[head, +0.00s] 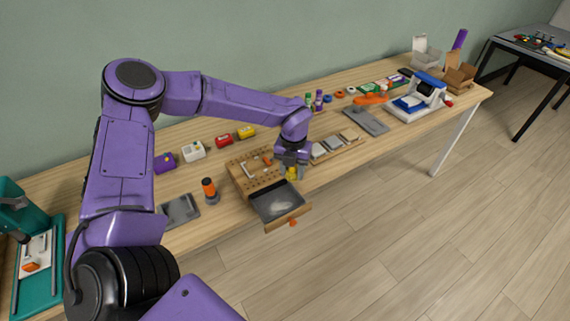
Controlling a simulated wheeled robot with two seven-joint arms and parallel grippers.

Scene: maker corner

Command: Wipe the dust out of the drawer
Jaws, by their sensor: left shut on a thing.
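The drawer (289,217) is pulled out from a small wooden box with a holed top (240,180), at the table's front edge. Its inside is dark, and a pale grey patch of dust (281,208) lies on its floor. A small orange part shows at its wooden front. My left gripper (291,166) is above the back of the drawer, beside the box, pointing down. It is shut on a small yellow thing (291,173), partly hidden by the fingers. I cannot tell whether the yellow thing touches the drawer. My right gripper is not in view.
An orange and black bottle-like object (209,190) and a grey tray (180,211) stand left of the box. A wooden tray with grey blocks (335,146) is close on the right. Small coloured boxes (194,151) stand behind. Floor in front of the drawer is clear.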

